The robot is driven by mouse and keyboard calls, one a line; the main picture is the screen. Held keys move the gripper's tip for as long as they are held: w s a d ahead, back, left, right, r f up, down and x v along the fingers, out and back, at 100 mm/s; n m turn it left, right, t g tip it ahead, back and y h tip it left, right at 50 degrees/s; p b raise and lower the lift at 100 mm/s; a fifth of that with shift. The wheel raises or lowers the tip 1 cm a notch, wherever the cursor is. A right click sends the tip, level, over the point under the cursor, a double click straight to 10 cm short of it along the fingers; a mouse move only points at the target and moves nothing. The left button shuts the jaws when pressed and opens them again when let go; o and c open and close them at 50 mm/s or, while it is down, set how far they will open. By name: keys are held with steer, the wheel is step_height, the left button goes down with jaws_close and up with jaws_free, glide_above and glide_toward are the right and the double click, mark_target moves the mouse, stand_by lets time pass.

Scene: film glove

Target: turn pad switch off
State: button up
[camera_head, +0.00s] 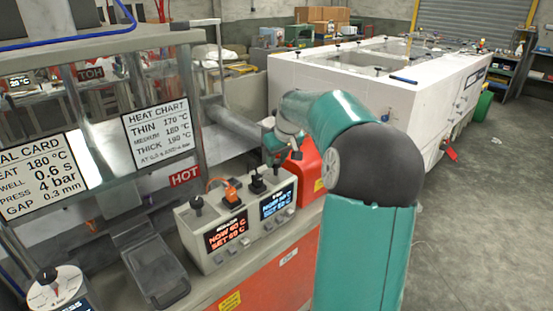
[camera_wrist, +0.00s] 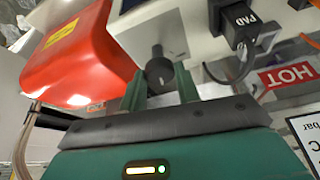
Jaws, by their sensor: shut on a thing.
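The grey control box (camera_head: 237,231) stands on the bench with a red-lit and a blue-lit display on its front. My gripper (camera_wrist: 158,84) is shut on a black round knob on a stalk, the pad switch (camera_wrist: 159,71), with one green finger on each side. In the head view my gripper (camera_head: 274,158) is over the box's back right corner and largely hides that knob. A black block marked PAD (camera_wrist: 240,22), with a dark cable, stands beside the knob; it also shows in the head view (camera_head: 257,182). The switch's on or off position cannot be told.
A red housing (camera_head: 306,172) is close beside my gripper, right of the box. An orange plug (camera_head: 232,192) and another black knob (camera_head: 196,204) are on the box's left part. A HOT sign (camera_head: 185,175) hangs behind. Open floor (camera_head: 470,220) is at right.

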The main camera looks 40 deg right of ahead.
steer(key=n, duration=0.2)
steer(key=n+y, duration=0.2)
steer(key=n, duration=0.1)
steer(key=shift+d+n, duration=0.25)
steer(key=shift+n, duration=0.05)
steer(key=n+y, duration=0.1)
steer(key=n, duration=0.1)
steer(key=n+g+y, duration=0.1)
steer(key=n, duration=0.2)
steer(key=shift+w+d, duration=0.1)
steer(key=shift+w, duration=0.05)
steer(key=shift+n, duration=0.3)
steer(key=o, duration=1)
steer(key=shift+g, duration=0.3)
steer(key=v, duration=1.4)
